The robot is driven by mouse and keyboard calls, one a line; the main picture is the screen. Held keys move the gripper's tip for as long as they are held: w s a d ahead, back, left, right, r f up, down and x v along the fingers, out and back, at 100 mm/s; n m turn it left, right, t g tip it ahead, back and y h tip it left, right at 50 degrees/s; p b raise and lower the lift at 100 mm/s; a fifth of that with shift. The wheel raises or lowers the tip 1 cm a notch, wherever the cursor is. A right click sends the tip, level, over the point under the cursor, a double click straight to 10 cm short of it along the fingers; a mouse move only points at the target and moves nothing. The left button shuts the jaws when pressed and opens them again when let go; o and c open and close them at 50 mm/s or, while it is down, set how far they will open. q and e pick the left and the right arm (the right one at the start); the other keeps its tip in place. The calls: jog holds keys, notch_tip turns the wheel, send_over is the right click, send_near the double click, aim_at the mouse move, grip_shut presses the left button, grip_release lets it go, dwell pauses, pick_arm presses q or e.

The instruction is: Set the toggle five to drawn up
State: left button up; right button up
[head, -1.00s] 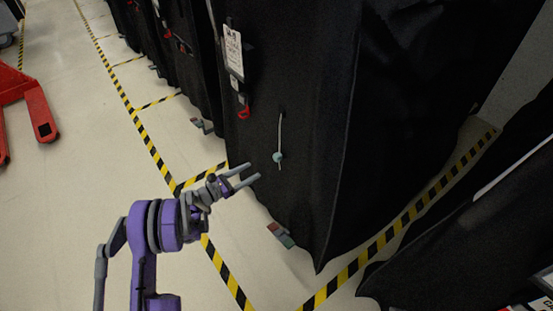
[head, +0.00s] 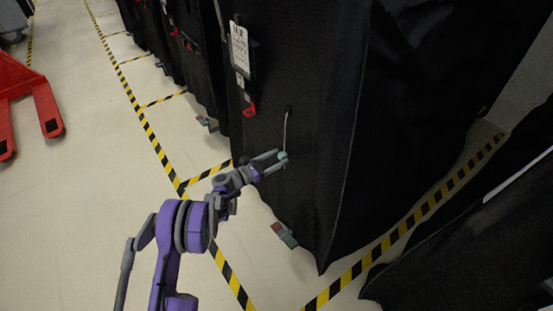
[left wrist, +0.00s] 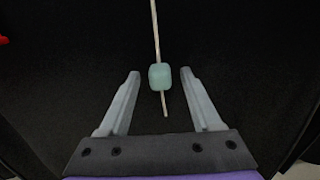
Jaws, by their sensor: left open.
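The toggle (head: 282,155) is a small pale teal bead on a light cord (head: 286,128) that hangs down the front of a black covered cart (head: 315,110). In the left wrist view the toggle (left wrist: 160,76) sits near the lower end of the cord (left wrist: 156,35), with a short tail below it. My left gripper (head: 281,158) is open, its fingers pointing at the cart cover. In the left wrist view the open fingers (left wrist: 160,78) stand on either side of the toggle, with a gap on both sides. My right gripper is out of view.
A white label (head: 239,48) and a red hook (head: 249,110) hang on the cover above left. More covered carts stand behind, and another black cover (head: 470,250) is at right. A red pallet jack (head: 30,95) is at far left. Striped floor tape (head: 150,130) borders open floor.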

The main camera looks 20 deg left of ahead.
pick_arm(q)
grip_shut()
dwell(1.3)
